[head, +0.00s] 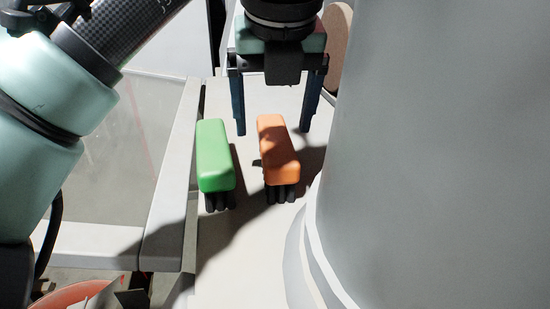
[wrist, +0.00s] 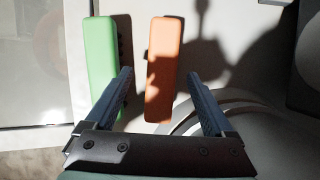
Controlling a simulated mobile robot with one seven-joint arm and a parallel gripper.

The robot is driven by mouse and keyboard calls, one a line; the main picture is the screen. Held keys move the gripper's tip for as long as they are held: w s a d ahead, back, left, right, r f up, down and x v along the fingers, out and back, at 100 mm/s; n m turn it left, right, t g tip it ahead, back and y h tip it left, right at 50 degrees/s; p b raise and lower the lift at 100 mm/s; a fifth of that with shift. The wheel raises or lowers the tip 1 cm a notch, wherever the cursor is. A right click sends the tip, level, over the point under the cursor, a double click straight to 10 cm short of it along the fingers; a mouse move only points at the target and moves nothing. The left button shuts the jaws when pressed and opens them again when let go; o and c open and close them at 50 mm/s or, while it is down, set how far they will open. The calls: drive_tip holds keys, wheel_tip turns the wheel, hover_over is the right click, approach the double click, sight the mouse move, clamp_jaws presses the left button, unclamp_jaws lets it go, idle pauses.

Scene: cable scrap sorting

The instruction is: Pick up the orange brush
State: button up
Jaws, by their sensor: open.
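The orange brush (head: 279,150) lies on the pale table surface with dark bristles at its near end in the head view. A green brush (head: 214,156) lies beside it on the left, apart and roughly parallel. My gripper (head: 272,132) is open and empty, with its two fingers pointing down above the table near the far end of the orange brush. In the wrist view the orange brush (wrist: 161,70) shows between the lines of the two open fingers (wrist: 162,82). The left finger there overlaps the near end of the green brush (wrist: 100,60).
A large grey rounded body (head: 440,150) fills the right side of the head view, close to the orange brush. The pale table (head: 235,270) has a raised left edge (head: 170,185). A brown round object (head: 337,45) stands behind on the right.

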sight(275, 136)
drive_tip(key=b+x, duration=0.2)
drive_tip(key=shift+s+d+f, duration=0.1)
drive_tip(key=shift+d+f, duration=0.05)
drive_tip(key=shift+f, duration=0.35)
drive_tip(key=shift+w+f+b, duration=0.3)
drive_tip(key=shift+f, duration=0.05)
drive_tip(key=shift+f+p, duration=0.15)
drive_tip(key=shift+p, duration=0.15)
clamp_jaws()
